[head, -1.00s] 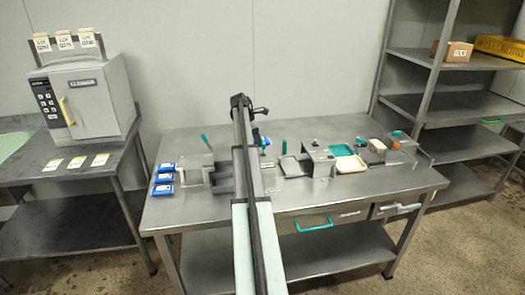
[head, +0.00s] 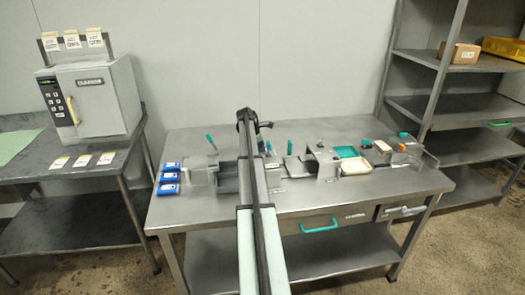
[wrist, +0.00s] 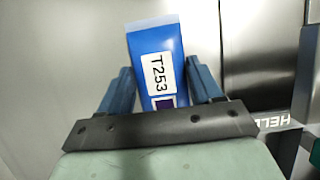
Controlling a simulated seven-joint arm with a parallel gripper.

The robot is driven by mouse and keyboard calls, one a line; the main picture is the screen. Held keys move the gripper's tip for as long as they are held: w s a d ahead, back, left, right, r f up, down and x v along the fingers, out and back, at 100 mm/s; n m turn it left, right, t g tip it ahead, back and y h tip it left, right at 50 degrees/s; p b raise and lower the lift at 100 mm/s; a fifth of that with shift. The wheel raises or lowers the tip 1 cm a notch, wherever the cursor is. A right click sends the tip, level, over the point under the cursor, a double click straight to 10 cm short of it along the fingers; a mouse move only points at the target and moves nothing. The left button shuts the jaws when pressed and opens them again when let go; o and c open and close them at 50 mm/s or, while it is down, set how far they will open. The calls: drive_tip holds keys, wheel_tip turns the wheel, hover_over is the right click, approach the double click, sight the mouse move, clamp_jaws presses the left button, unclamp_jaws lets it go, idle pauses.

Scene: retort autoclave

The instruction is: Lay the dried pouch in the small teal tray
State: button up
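A blue pouch (wrist: 158,62) with a white label reading T253 stands between the two blue fingers of my gripper (wrist: 160,78) in the wrist view. In the head view my arm's far end (head: 248,118) is over the back middle of the steel table, and the arm hides the pouch. The small teal tray (head: 346,151) lies on the right half of the table, well right of my arm, behind a cream pad (head: 355,168).
Three blue pouches (head: 169,177) lie at the table's left, beside a grey fixture (head: 200,170). A grey metal stand (head: 323,165) rises between my arm and the teal tray. Small items (head: 383,147) sit right of the tray. The table's front strip is clear.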

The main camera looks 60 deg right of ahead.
drive_tip(key=o, duration=0.4)
drive_tip(key=shift+r, duration=0.1)
drive_tip(key=v, duration=1.1)
drive_tip(key=shift+r, duration=0.2)
drive_tip(key=shift+o, duration=0.5)
drive_tip(key=shift+w+a+r, duration=0.1)
drive_tip(key=shift+a+r, duration=0.05)
drive_tip(key=shift+r, duration=0.15)
